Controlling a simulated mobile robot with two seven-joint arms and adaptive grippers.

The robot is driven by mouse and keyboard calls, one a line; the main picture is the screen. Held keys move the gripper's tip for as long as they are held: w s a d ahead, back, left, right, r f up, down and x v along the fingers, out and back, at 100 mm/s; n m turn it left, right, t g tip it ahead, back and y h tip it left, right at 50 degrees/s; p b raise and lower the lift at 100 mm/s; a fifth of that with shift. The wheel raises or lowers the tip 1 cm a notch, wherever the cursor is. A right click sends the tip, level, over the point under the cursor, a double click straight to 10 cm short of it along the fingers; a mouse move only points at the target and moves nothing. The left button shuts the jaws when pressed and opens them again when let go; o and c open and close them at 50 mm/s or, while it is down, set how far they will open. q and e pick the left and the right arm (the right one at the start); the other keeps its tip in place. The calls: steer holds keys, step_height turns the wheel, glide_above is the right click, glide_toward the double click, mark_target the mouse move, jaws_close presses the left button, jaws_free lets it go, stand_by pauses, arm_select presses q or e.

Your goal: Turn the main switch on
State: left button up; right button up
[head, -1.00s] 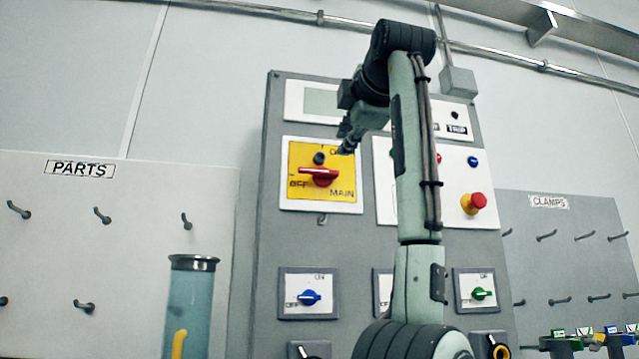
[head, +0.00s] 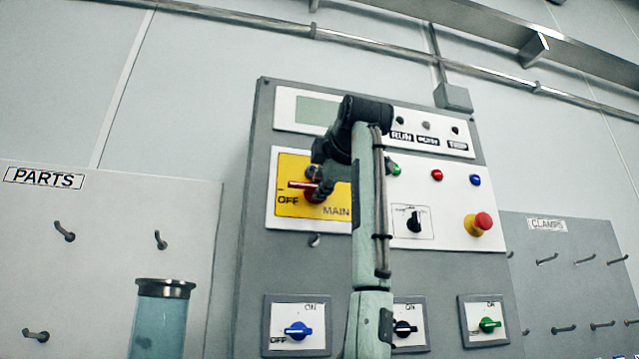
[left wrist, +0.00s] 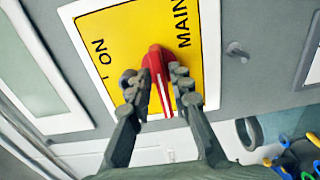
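The main switch is a red handle (head: 301,185) on a yellow plate (head: 288,168) marked OFF and MAIN. In the head view the handle lies roughly level, its free end toward OFF. My left gripper (head: 318,186) is at the handle's right part and partly hides it. In the left wrist view the red handle (left wrist: 157,70) shows between the two fingers of my left gripper (left wrist: 155,88). The fingers are apart, the right one close beside the handle; I cannot tell whether it touches. ON and MAIN are readable there. My right gripper is not in view.
The grey panel (head: 255,235) also carries a red emergency button (head: 479,223), a black selector (head: 413,220), and blue (head: 298,330) and green (head: 488,324) switches. A grey hook (head: 314,240) sits below the yellow plate. Pegboards flank the panel.

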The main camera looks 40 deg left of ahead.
arm_select(q)
steer(key=shift+w+a, duration=0.35)
steer(key=shift+c, duration=0.2)
jaws_close()
